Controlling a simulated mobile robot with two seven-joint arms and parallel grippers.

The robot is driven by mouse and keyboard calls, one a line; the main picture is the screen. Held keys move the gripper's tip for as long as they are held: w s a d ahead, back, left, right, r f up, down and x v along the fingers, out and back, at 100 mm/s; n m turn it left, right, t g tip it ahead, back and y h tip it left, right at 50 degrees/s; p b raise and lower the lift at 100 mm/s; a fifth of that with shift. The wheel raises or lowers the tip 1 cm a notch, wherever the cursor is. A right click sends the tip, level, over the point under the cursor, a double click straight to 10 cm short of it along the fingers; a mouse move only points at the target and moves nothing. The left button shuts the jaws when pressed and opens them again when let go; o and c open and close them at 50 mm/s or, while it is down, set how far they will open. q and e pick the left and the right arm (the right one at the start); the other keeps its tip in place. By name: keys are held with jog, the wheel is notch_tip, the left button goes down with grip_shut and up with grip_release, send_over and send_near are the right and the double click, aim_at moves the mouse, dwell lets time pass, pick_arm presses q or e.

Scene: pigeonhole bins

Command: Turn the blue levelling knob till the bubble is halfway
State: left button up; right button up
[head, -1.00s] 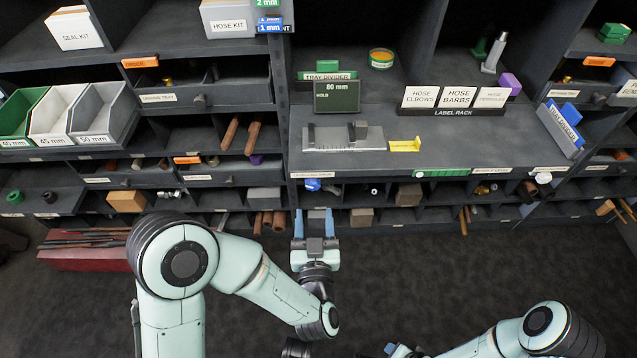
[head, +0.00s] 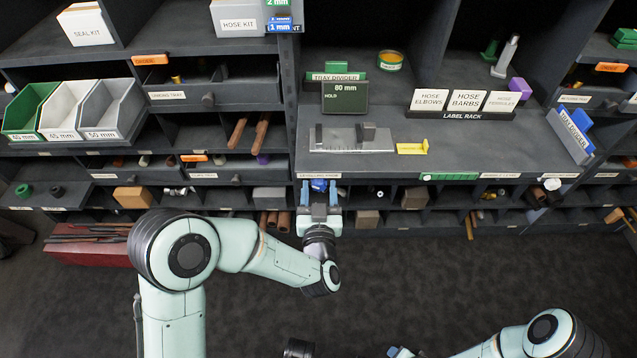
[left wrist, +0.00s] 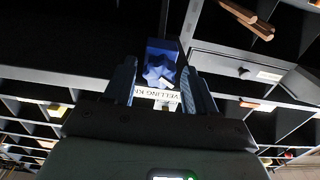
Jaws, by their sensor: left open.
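The blue levelling knob (head: 319,184) sits at the front edge of the shelf, beside a "levelling knob" label. It shows as a lobed blue knob in the left wrist view (left wrist: 160,67). My left gripper (head: 319,191) is open, with one finger to each side of the knob; contact cannot be told. Its fingers also flank the knob in the left wrist view (left wrist: 158,78). A green strip with light marks (head: 448,176), perhaps the level, lies on the same edge to the right; no bubble can be made out. My right gripper (head: 398,352) barely shows at the bottom edge.
Above the knob, the shelf holds a grey gauge plate (head: 350,139), a dark "80 mm HOLD" display (head: 345,97) and a yellow piece (head: 412,148). Pigeonholes below hold blocks, including a brown one (head: 367,219). The floor in front is clear.

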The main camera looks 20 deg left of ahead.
pick_arm(q)
jog(key=shift+s, duration=0.1)
jog(key=v, duration=0.6)
dwell(0.3)
